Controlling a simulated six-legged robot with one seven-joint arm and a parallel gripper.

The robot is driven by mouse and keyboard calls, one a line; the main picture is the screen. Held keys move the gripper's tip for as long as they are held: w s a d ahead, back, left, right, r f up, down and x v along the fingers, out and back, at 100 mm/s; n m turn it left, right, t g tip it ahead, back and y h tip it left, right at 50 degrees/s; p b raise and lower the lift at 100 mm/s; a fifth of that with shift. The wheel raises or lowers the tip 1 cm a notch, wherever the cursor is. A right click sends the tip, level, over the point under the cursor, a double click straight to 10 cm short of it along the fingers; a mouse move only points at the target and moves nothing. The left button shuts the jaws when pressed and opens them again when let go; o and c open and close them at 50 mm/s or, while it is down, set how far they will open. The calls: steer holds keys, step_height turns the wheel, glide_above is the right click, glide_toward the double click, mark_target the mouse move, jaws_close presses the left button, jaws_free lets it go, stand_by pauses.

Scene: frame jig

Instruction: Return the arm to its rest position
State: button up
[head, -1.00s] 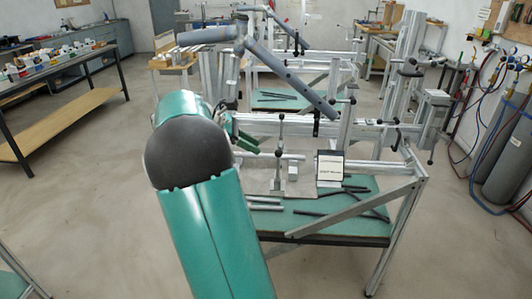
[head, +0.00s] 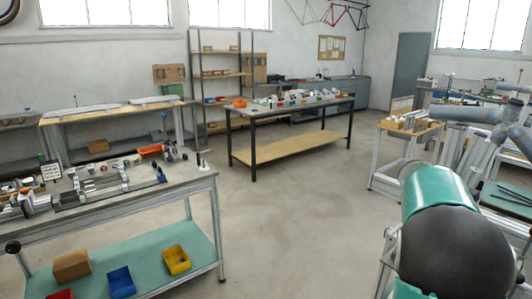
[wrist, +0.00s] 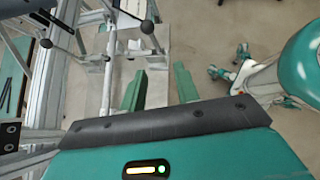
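My gripper (wrist: 160,88) shows in the wrist view as two green fingers pointing up the picture. They stand well apart, and only floor and frame parts show between them, so it is open and empty. A metal jig frame (wrist: 101,88) with rails and black knobs lies left of and beyond the fingers. In the head view, my green arm with its dark rounded joint fills the lower right. The gripper itself is out of sight there.
In the head view, a workbench (head: 130,200) with tools stands at the left. A long table (head: 290,107) with small parts stands at the back middle. A wooden-topped stand (head: 410,131) is at the right. The floor (head: 300,230) between them is clear.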

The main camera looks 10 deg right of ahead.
steer(key=s+a+m+t+y, duration=0.1)
steer(key=a+m+t+y, duration=0.45)
steer(key=a, duration=1.65)
steer(key=s+a+f+m+t, duration=0.1)
steer(key=s+a+t, duration=0.2)
steer(key=a, duration=0.6)
steer(key=s+a+f+m+t, duration=0.1)
steer(key=s+a+t, duration=0.3)
steer(key=a, duration=0.5)
steer(key=shift+s+a+f+y, duration=0.3)
steer(key=shift+s+y, duration=0.15)
steer(key=shift+s, duration=0.2)
steer(key=shift+d+t, duration=0.2)
steer(key=shift+t, duration=0.05)
